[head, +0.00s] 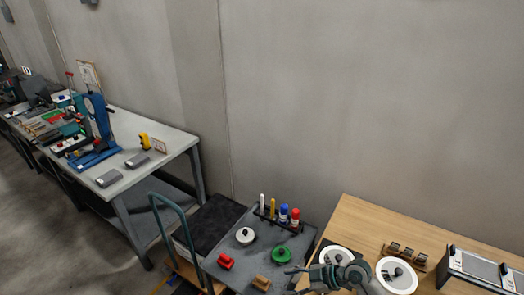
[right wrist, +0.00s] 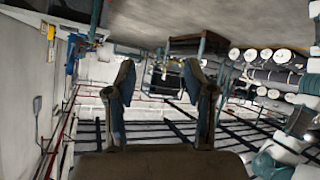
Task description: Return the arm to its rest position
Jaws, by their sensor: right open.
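My right gripper (head: 296,280) shows at the bottom of the head view, over the left edge of the wooden table, with its arm coming in from the bottom. In the right wrist view its two fingers (right wrist: 158,66) stand well apart with nothing between them. The gripper is open and empty. Two grey rolls (head: 108,178) (head: 138,160) lie apart on the white workbench at the left, far from the gripper. My left gripper is not in view.
The wooden table (head: 371,214) holds white discs (head: 397,276), a small brown rack (head: 404,254) and a framed grey device (head: 478,267). A grey cart top (head: 226,250) carries red, green and white parts and several bottles. The workbench (head: 172,139) bears a blue stand (head: 98,135).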

